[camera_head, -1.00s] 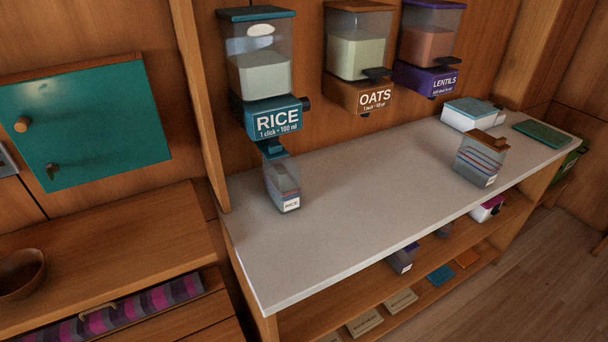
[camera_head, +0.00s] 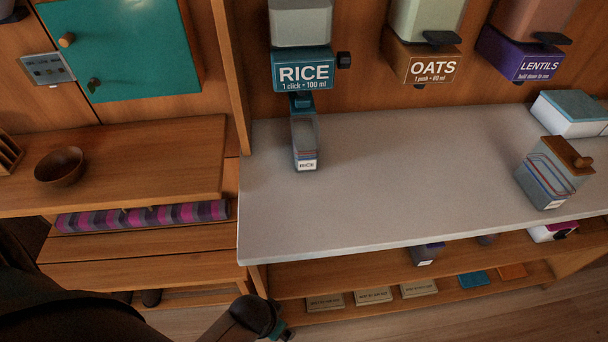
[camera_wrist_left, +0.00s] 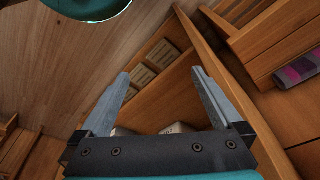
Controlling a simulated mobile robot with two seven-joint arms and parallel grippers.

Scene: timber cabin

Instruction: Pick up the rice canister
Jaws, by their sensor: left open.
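The rice canister (camera_head: 305,147) is a small clear container with a white RICE label. It stands upright on the pale counter (camera_head: 370,215), under the spout of the teal RICE dispenser (camera_head: 303,75). My left arm shows at the bottom of the head view, well below and in front of the counter. In the left wrist view my left gripper (camera_wrist_left: 160,75) is open, with nothing between its fingers. It faces wooden shelving and floor, and the canister is not in that view. My right gripper is not in view.
OATS (camera_head: 422,65) and LENTILS (camera_head: 524,57) dispensers hang to the right. Another canister with a wooden lid (camera_head: 552,175) stands at the counter's right. A wooden bench with a bowl (camera_head: 60,167) is left. The counter's middle is clear.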

